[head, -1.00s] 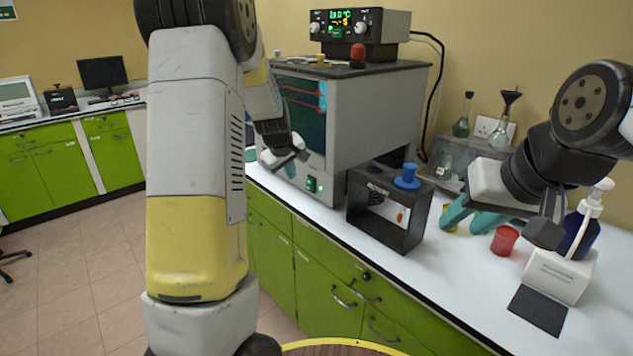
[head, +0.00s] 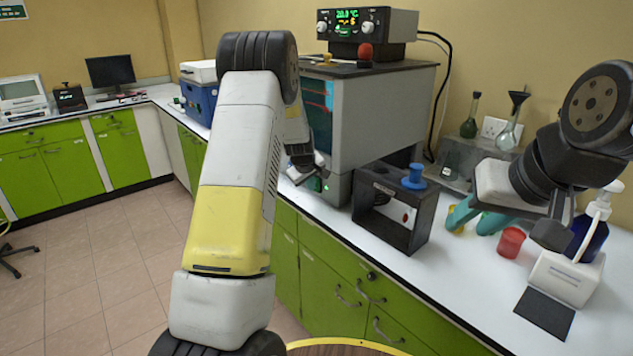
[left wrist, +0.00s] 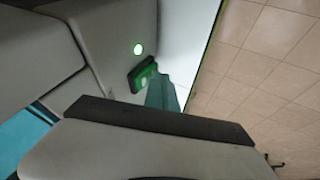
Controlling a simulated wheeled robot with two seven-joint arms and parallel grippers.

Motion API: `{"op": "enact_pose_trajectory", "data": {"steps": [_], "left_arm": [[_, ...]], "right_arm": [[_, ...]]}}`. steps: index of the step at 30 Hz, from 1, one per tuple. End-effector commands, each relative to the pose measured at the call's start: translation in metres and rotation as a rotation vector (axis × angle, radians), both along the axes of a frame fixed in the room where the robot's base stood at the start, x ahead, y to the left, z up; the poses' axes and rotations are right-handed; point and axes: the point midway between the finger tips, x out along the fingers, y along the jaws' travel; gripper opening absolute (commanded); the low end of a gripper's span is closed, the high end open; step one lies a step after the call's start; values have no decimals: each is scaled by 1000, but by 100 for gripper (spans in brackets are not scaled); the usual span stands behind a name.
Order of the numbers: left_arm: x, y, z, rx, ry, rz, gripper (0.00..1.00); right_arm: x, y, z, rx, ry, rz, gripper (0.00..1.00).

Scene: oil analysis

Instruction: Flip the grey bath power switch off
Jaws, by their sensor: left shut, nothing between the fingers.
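The grey bath (head: 385,115) stands on the white counter with its dark glass front facing left. In the head view, only a green glow of its power switch (head: 325,188) shows low on the front, beside my gripper. In the left wrist view, the rocker switch (left wrist: 142,75) glows green in a dark frame, with a round green lamp (left wrist: 138,49) beside it. My left gripper (head: 312,172) is shut and empty, close to the switch; contact cannot be told. My right gripper (head: 522,208) hangs above the counter at right; its finger opening is unclear.
A dark open-fronted box with a blue knob (head: 413,178) stands right of the bath. Teal pieces (head: 462,214), a red cup (head: 510,242) and a pump bottle (head: 590,230) are near my right gripper. A blue cooler (head: 198,100) stands behind my left arm.

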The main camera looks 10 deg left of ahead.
Motion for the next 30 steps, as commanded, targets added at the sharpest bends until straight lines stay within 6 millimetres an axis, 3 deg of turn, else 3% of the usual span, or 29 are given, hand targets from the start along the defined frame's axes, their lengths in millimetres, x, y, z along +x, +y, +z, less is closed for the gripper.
{"op": "enact_pose_trajectory", "data": {"steps": [20,30], "left_arm": [[5,-4,-3,-1,-1,1,0],[6,-5,11,0,-6,-2,0]], "right_arm": [[0,0,0,0,0,0,36],[0,0,0,0,0,0,36]]}}
